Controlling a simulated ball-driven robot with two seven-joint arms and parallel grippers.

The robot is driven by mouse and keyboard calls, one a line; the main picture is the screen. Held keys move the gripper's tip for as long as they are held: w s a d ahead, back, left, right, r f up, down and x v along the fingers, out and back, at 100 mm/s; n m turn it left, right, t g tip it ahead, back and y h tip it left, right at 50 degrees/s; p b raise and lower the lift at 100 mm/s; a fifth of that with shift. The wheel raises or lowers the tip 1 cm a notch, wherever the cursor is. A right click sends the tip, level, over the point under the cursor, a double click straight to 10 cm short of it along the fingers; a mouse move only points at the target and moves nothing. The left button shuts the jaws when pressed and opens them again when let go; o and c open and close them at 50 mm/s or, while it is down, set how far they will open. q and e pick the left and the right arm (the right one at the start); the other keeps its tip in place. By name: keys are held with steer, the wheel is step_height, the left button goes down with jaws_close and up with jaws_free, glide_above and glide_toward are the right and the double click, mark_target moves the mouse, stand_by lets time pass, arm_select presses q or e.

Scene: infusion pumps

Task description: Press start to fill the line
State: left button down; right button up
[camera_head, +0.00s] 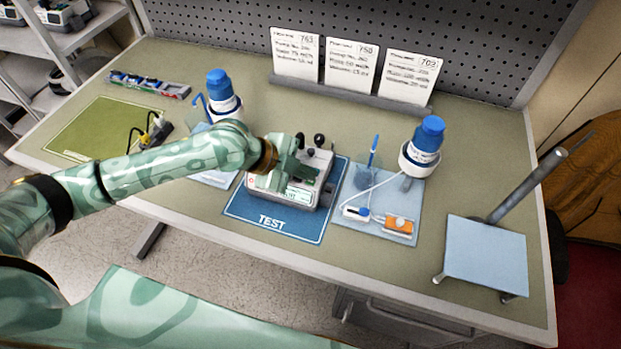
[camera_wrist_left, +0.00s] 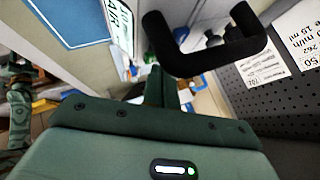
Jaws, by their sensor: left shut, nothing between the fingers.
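The infusion pump (camera_head: 307,192) is a light grey box with black knobs on its top, on the blue TEST mat (camera_head: 255,219) at the middle of the bench. My left gripper (camera_head: 284,178) is over the pump's left front part and covers some of its face. In the left wrist view its closed fingers (camera_wrist_left: 159,88) point forward, with nothing between them. A white panel with dark letters (camera_wrist_left: 121,24) and a black handle (camera_wrist_left: 203,52) lie beyond. I cannot make out the start button, or whether the fingertips touch the pump. My right gripper is not in view.
A light blue mat (camera_head: 384,231) right of the pump holds tubing, an orange-and-white part (camera_head: 398,225) and a blue-capped bottle (camera_head: 424,142). Another bottle (camera_head: 221,92) stands behind my left arm. Three cards (camera_head: 352,68) stand at the back. A pole stand (camera_head: 487,255) is at right.

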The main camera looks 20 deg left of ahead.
mark_target(305, 183)
arm_select(q)
steer(key=shift+f, duration=0.5)
steer(key=shift+r, duration=0.1)
stand_by(0.5)
steer(key=shift+r+p, duration=0.75)
steer(key=shift+r, duration=0.1)
step_height(305, 183, up, 5)
steer(key=p, duration=0.5)
steer(key=shift+r, duration=0.1)
stand_by(0.4)
